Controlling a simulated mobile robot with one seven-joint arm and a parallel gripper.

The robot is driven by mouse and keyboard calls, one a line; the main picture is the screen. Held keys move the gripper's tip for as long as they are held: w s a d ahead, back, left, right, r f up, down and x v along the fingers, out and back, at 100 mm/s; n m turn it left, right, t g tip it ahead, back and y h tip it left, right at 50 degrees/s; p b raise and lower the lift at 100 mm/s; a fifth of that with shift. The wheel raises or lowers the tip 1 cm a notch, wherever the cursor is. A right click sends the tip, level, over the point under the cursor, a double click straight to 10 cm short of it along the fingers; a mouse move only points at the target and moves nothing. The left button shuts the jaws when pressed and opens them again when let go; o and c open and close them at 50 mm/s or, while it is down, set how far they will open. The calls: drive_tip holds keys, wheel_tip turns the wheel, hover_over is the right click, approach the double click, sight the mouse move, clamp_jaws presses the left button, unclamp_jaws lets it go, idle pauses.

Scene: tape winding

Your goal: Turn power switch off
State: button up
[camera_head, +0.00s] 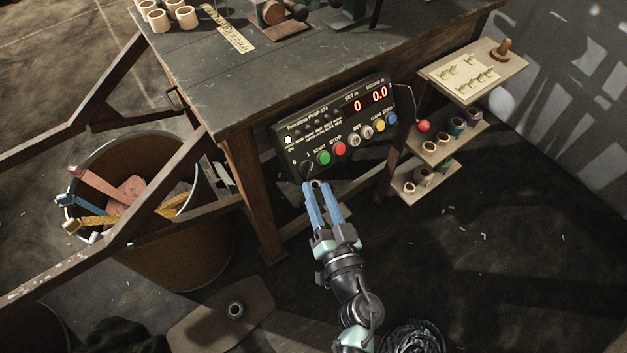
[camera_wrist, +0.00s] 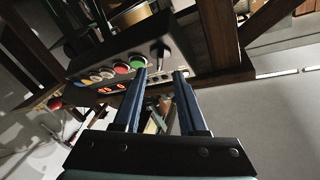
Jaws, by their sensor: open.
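The black control box (camera_head: 300,135) hangs at the table's front edge, with red lit digits "0" and "0.0" and a glowing white lamp (camera_head: 288,140). The power switch is a dark rotary knob (camera_head: 307,168) at its lower left, by the marks 0 and 1. In the wrist view the box looks flipped, and the knob (camera_wrist: 160,54) shows just beyond and between my fingertips. My gripper (camera_head: 316,184) has two blue fingers, apart and empty, just below the knob. In the wrist view my gripper (camera_wrist: 160,73) frames it; I cannot tell whether they touch.
Green (camera_head: 323,158) and red (camera_head: 339,149) buttons sit right of the knob. The wooden table (camera_head: 230,95) stands above, its leg (camera_head: 252,190) to the left. Shelves with spools (camera_head: 436,150) are at right, a bin (camera_head: 195,250) at left.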

sight(311, 171)
drive_tip(key=shift+b+x, duration=0.5)
drive_tip(key=shift+x, duration=1.55)
clamp_jaws()
